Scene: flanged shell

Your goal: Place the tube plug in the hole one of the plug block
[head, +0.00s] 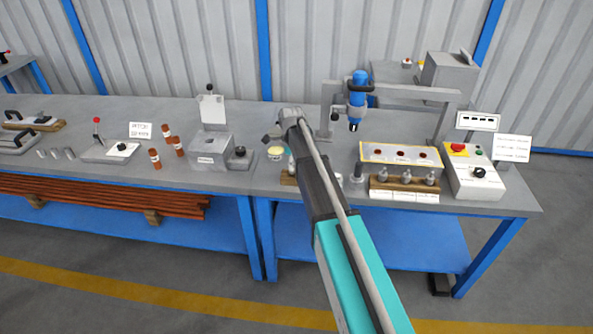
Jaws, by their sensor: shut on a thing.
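My gripper (275,135) is above the middle of the bench, at the far end of my arm. It is small and partly hidden by my wrist. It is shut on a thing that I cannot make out. A wooden block (288,179) with a small grey piece (291,165) on or above it is partly covered by my arm. Another wooden block (405,184) to the right holds grey, plug-like pieces in a row, with white labels in front. I cannot tell which block is the plug block, nor pick out hole one.
A yellow-edged panel (400,153) with red spots lies behind the right block. A control box (476,177) stands right of it, and a blue tool (357,98) hangs from a grey frame. A grey box (212,146), a round tin (275,153) and red-brown cylinders (166,130) stand left.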

